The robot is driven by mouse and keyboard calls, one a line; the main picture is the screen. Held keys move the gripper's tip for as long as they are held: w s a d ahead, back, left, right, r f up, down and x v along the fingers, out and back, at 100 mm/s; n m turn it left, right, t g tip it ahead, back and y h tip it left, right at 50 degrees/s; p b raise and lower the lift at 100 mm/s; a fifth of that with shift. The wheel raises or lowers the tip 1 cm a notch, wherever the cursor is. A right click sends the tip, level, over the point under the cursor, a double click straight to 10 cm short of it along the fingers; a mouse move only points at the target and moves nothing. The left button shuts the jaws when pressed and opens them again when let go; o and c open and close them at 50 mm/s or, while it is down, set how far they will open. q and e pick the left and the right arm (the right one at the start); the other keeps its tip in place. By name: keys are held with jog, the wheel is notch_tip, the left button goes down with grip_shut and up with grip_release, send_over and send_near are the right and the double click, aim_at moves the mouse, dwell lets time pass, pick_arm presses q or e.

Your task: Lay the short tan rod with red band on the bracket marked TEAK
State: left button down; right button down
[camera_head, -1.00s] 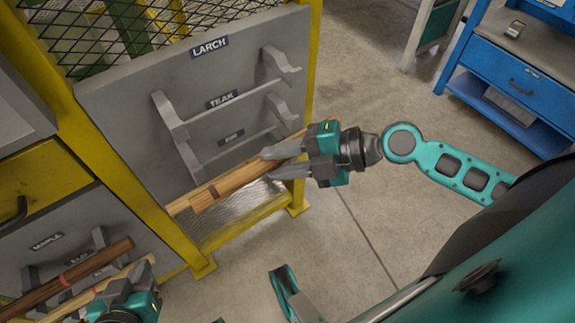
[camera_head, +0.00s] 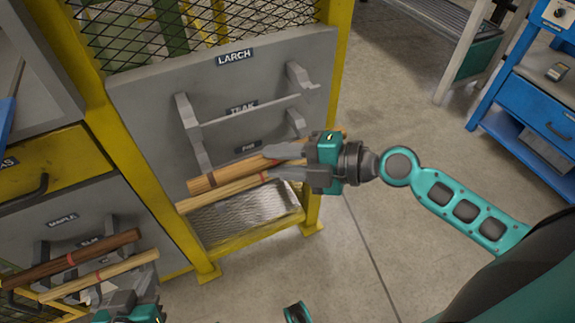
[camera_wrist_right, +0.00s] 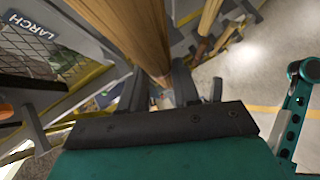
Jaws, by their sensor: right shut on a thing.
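My right gripper (camera_head: 290,163) is shut on a tan rod (camera_head: 228,176) with a dark red band. It holds the rod slanted in front of the grey panel, below the TEAK label (camera_head: 243,109). A second tan rod (camera_head: 222,194) runs just below it; its right end is hidden by a finger. In the right wrist view the held rod (camera_wrist_right: 145,35) runs away between the fingers. The TEAK bracket (camera_head: 201,152) appears empty. My left gripper (camera_head: 125,305) is at the bottom left, beside another tan rod (camera_head: 90,281) with a red band; its fingers are unclear.
The bracket under LARCH (camera_head: 187,112) is empty. A dark brown rod (camera_head: 60,262) with a red band lies at the lower left, near the MAPLE panel (camera_head: 62,221). Open floor (camera_head: 400,130) lies to the right.

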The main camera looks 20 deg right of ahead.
jog(key=w+f+b, duration=0.2)
jog(key=w+f, duration=0.1)
jog(key=w, duration=0.5)
jog(key=shift+a, duration=0.15)
dwell(0.4)
jog(key=shift+c, duration=1.3)
grip_release()
jog(key=shift+s, duration=0.1)
jog(key=shift+o, duration=1.3)
